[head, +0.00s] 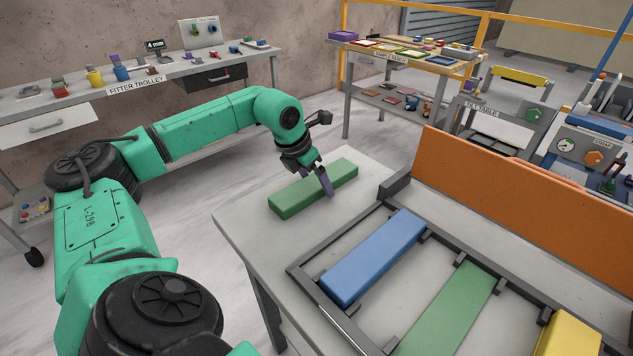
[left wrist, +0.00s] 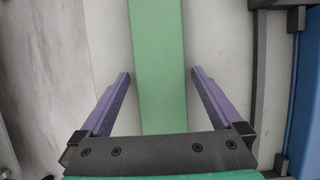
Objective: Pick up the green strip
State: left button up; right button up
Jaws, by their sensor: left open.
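In the left wrist view the green strip (left wrist: 158,60) runs between the two purple fingers of my left gripper (left wrist: 160,74), with a visible gap on each side. Another green piece (head: 447,312) lies in the dark frame, farther right. My right gripper is not in view.
The dark frame (head: 315,291) holds a blue strip (head: 374,257), the green piece and a yellow one (head: 568,335). An orange panel (head: 530,190) stands behind it. A fitter trolley (head: 60,103) and a sample bench (head: 430,65) stand farther back.

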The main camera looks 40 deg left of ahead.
pick_arm(q)
jog(key=shift+s, duration=0.1)
grip_shut()
jog(key=shift+r, duration=0.1)
